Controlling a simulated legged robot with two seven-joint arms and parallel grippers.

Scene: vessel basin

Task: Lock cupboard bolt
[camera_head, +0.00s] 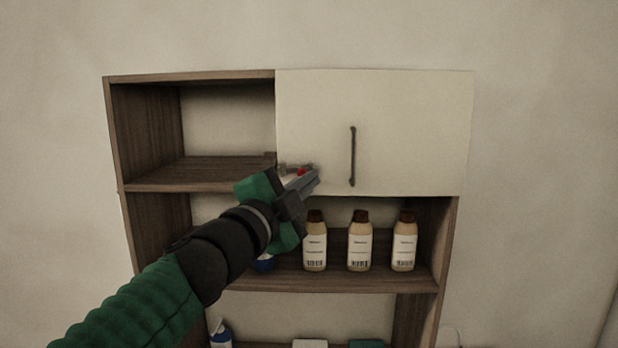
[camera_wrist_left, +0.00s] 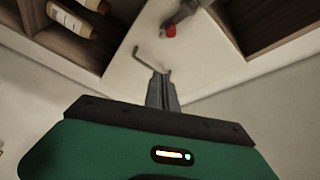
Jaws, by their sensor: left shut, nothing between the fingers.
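The cupboard's white door (camera_head: 410,125) is closed and has a dark upright handle (camera_head: 352,157). At the door's lower left corner is the bolt, with a red knob (camera_head: 301,171). My left gripper (camera_head: 314,181) is shut and empty, just in front of the bolt and partly hiding it. In the left wrist view, my fingertips (camera_wrist_left: 162,74) point toward the door surface. The grey bolt (camera_wrist_left: 186,11) and its red knob (camera_wrist_left: 169,30) lie beyond them, apart from the fingers. A thin bent rod, which looks like the handle, is near the tips. I cannot tell the bolt's position.
The open compartment (camera_head: 225,120) left of the door is empty. Brown-capped bottles (camera_head: 359,245) stand on the shelf below the door. A blue item is partly hidden behind my left arm, and more items stand on the lowest shelf.

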